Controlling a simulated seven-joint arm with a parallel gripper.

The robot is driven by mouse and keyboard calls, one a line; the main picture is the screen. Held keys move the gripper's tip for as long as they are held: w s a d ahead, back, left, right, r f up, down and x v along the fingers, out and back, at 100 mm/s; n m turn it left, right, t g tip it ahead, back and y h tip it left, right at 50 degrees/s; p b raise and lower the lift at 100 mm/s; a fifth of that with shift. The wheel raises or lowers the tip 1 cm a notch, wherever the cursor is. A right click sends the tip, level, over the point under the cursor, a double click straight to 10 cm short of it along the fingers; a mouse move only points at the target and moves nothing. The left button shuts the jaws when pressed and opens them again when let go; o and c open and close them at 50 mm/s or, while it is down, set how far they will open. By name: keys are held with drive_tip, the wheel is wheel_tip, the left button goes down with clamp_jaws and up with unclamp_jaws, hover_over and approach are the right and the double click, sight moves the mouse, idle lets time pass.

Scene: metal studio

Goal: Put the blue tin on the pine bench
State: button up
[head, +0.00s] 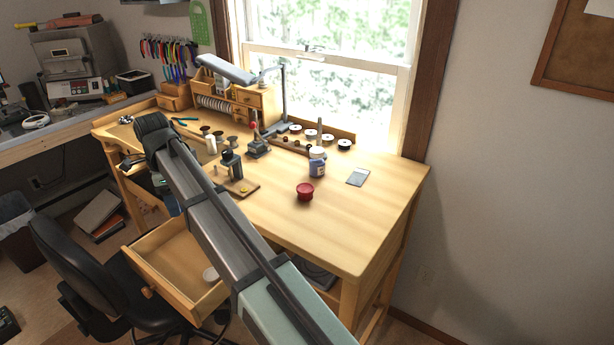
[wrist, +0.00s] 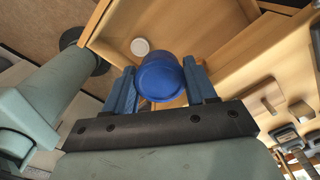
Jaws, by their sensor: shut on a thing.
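The blue tin (wrist: 161,78) shows in the wrist view between the two fingers of my gripper (wrist: 160,88), which is shut on it. Behind the tin in that view is the inside of the open drawer; how high the tin is above it I cannot tell. In the head view my arm hides the tin and the gripper. The pine bench (head: 345,225) fills the middle of the head view, with a bare stretch of top at its front right.
The open drawer (head: 150,266) juts from the bench front and holds a white disc (head: 211,273). A red pot (head: 305,191), a blue-and-white jar (head: 317,163) and a grey card (head: 358,177) stand or lie on the bench. A black chair (head: 75,260) is at left.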

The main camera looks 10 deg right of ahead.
sight(287, 163)
wheel_tip(287, 163, up, 12)
drive_tip(key=w+d+m, duration=0.1)
drive_tip(key=w+d, duration=0.3)
drive_tip(key=d, duration=0.1)
drive_tip(key=w+d+m, duration=0.2)
drive_tip(key=w+d, duration=0.2)
drive_tip(key=w, duration=0.1)
drive_tip(key=w+d+m, duration=0.1)
drive_tip(key=w+d, duration=0.4)
drive_tip(key=shift+w+d, duration=0.1)
drive_tip(key=shift+d, duration=0.2)
drive_tip(key=w+d+m, duration=0.2)
drive_tip(key=w+d, duration=0.3)
drive_tip(key=d, duration=0.4)
drive_tip(key=w+d+m, duration=0.2)
drive_tip(key=w+d, duration=0.2)
drive_tip(key=d, duration=0.5)
drive_tip(key=shift+w+f+m, duration=0.15)
drive_tip(key=shift+w+m, duration=0.15)
drive_tip(key=shift+w, duration=0.1)
drive_tip(key=shift+s+a+f, duration=0.1)
drive_tip(key=shift+a+f, duration=0.05)
drive_tip(key=shift+f, duration=3.6)
drive_tip(key=shift+s+a+f, duration=0.1)
drive_tip(key=shift+f, duration=3.65)
drive_tip(key=shift+f, duration=0.1)
drive_tip(key=o, duration=1)
drive_tip(key=shift+o, duration=0.2)
drive_tip(key=shift+w, duration=0.1)
